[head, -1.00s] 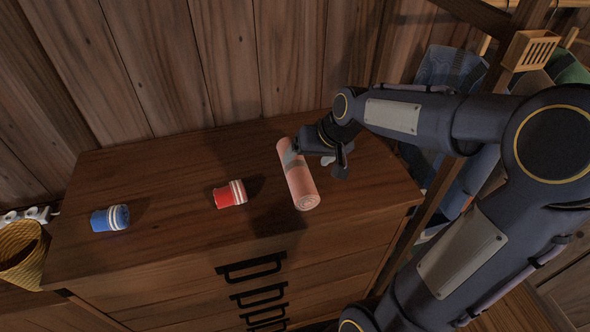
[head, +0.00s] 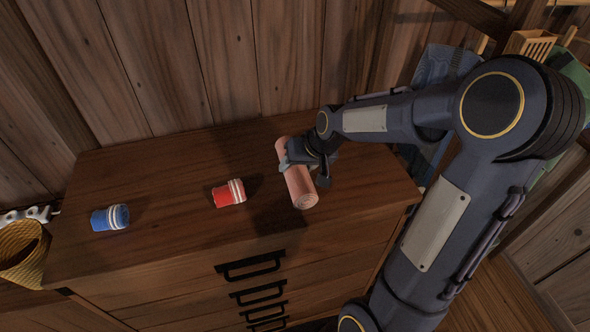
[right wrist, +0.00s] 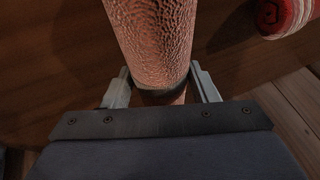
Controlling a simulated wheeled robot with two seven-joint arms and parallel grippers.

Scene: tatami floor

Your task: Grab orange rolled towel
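The orange rolled towel (head: 299,187) lies on top of the wooden chest, its rolled end facing the front. My right gripper (head: 301,155) is over its rear half. In the right wrist view the towel (right wrist: 155,40) runs down between the two fingers of the right gripper (right wrist: 162,90), one on each side. Small gaps seem to show beside the towel, so the fingers look open around it. The towel rests on the chest. My left gripper is not in view.
A woven basket (head: 22,255) stands at the left. A wooden wall (head: 225,60) is behind.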

